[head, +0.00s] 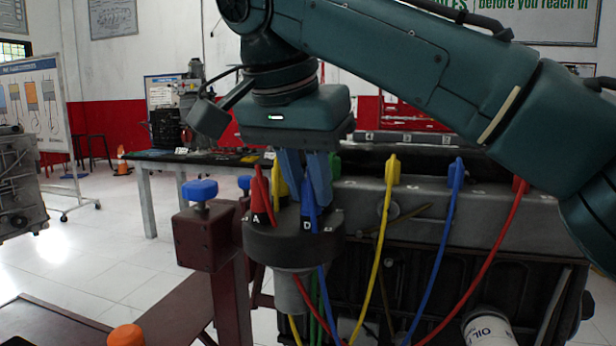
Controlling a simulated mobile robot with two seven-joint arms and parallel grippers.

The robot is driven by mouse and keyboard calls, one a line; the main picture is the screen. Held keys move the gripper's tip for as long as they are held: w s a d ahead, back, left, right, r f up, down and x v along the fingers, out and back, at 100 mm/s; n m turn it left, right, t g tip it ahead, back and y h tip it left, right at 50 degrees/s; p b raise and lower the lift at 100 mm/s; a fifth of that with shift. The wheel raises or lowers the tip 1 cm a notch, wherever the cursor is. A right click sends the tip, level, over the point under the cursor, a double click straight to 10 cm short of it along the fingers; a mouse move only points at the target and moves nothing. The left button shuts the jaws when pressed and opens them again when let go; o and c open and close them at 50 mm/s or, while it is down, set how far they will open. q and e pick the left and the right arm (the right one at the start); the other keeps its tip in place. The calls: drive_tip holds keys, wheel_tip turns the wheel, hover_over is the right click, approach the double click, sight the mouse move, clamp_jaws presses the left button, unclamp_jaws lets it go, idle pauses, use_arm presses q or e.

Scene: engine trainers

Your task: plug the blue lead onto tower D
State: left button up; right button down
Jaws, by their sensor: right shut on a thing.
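The black distributor cap (275,246) stands left of the engine, its towers marked with letters. Tower D (307,225) is at its front right. My right gripper (306,192) reaches down from above and is shut on the boot of the blue lead (309,207). The boot is upright over tower D, its lower end at the tower; I cannot tell whether it is fully seated. My left gripper is not in view.
Green, yellow (393,170), blue (457,173) and red (520,185) boots stand along the engine (480,210). Their cables hang close together below the cap. A maroon stand post with a blue knob (200,190) is just left of the cap. An oil filter (487,328) is low right.

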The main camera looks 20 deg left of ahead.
drive_tip(key=c, duration=1.2)
unclamp_jaws()
